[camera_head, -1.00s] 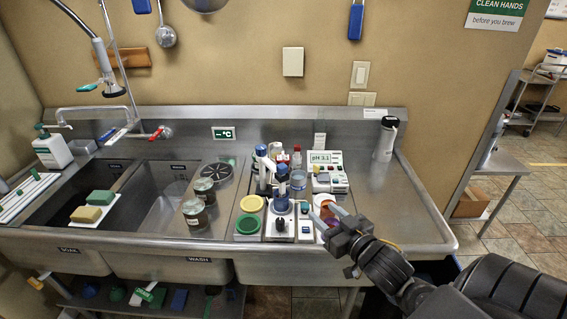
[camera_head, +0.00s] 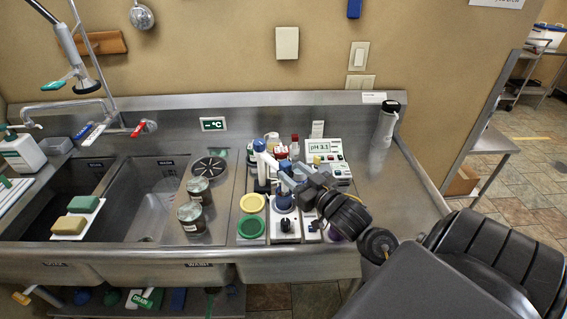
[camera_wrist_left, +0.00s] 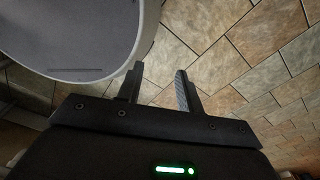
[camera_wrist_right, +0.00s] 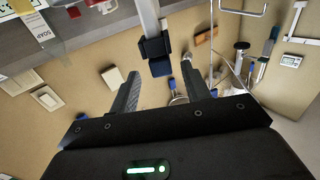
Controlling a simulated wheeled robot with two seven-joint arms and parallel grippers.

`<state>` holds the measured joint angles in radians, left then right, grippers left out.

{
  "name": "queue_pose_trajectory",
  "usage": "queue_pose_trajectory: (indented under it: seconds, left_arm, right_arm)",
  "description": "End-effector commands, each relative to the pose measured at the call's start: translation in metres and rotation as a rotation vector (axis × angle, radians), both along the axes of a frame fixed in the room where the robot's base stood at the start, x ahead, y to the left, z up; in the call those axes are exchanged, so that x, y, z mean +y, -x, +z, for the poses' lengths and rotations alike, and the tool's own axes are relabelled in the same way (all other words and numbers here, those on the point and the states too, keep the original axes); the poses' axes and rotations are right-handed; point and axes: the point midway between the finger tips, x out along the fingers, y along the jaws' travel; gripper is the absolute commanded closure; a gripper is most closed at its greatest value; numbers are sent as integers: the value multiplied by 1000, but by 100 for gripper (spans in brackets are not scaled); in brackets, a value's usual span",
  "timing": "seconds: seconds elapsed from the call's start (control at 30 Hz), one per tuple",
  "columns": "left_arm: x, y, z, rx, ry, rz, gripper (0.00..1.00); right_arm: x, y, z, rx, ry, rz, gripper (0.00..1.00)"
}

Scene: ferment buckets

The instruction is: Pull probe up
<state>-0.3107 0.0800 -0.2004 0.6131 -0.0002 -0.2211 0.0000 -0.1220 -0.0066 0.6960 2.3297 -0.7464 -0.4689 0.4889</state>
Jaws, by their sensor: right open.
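The pH meter (camera_head: 326,149) reads 3.1 on the sink's right drainboard. In front of it is a white stirrer base (camera_head: 284,228) with a blue vessel (camera_head: 283,202) on it. A blue-topped upright (camera_head: 259,146), which may hold the probe, stands just behind and left. My right gripper (camera_head: 280,172) is open, its fingers above and behind the blue vessel. In the right wrist view a grey post with a dark blue block (camera_wrist_right: 154,47) lies just beyond and between the open fingertips (camera_wrist_right: 162,67). I cannot make out the probe itself. My left gripper (camera_wrist_left: 159,69) is open and empty over the floor.
Yellow (camera_head: 252,203) and green (camera_head: 251,227) round dishes sit left of the stirrer. Two dark jars (camera_head: 190,216) stand farther left, beside the sink basins.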

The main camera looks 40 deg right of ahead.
Motion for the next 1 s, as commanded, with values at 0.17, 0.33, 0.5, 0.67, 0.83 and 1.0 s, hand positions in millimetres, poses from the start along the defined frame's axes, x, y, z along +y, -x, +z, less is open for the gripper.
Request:
queue_pose_trajectory:
  seconds: [0.17,0.33,0.5,0.67,0.83,1.0]
  left_arm:
    - [-2,-27,9,-40,4,0,64]
    - [-1,-24,10,-35,3,0,64]
    - [-1,-11,10,-17,2,0,64]
    - [0,-8,10,-12,1,0,64]
    - [0,-9,10,-14,1,0,64]
    - [0,-12,10,-17,1,0,64]
  right_arm:
    - [-1,-29,2,0,-3,1,53]
    - [0,-42,0,1,-1,2,53]
    - [0,-46,0,1,1,3,53]
    - [0,-45,0,1,1,3,53]
    - [0,-45,0,1,1,3,75]
    - [0,-45,0,1,1,4,97]
